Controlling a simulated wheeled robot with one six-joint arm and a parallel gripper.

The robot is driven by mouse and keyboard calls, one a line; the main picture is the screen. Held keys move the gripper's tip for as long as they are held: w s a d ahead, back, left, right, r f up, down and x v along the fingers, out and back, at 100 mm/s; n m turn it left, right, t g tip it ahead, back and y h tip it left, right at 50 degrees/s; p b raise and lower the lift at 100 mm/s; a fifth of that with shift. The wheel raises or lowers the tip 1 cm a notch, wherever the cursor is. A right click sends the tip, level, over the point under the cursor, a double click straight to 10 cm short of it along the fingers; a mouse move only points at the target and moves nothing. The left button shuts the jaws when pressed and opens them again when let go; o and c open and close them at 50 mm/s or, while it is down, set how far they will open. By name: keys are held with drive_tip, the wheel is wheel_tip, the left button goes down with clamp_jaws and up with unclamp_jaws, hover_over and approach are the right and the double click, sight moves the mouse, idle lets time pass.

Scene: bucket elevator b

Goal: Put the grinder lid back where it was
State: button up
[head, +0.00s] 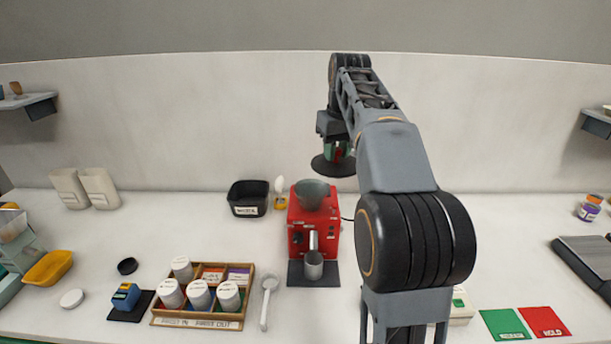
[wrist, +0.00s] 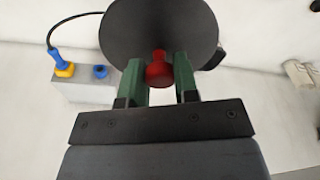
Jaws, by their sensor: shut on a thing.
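My gripper (head: 337,152) is shut on the red knob of the grinder lid and holds it in the air, above and a little right of the grinder. The lid is a round dark disc (head: 333,167) and hangs roughly level below the fingers. In the wrist view the dark disc (wrist: 160,30) lies beyond the green fingers (wrist: 159,82), with the red knob between them. The red grinder (head: 300,235) stands on the counter with its grey hopper (head: 312,193) uncovered on top. A metal cup (head: 313,265) stands at its front.
A black bin (head: 248,198) stands left of the grinder. A wooden tray (head: 245,311) with several white canisters and a spoon (head: 268,300) are in front. Green (head: 506,324) and red cards (head: 545,322) lie at right. The back right counter is mostly clear.

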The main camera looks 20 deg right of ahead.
drive_tip(key=w+f+p, duration=0.6)
drive_tip(key=w+f, duration=0.6)
drive_tip(key=w, duration=0.1)
drive_tip(key=shift+w+a+f, duration=0.25)
drive_tip(key=shift+f, duration=0.1)
drive_tip(key=shift+f+b, duration=0.35)
drive_tip(key=shift+f, duration=0.05)
drive_tip(key=shift+f, duration=0.1)
drive_tip(key=o, duration=0.9)
drive_tip(key=shift+o, duration=0.2)
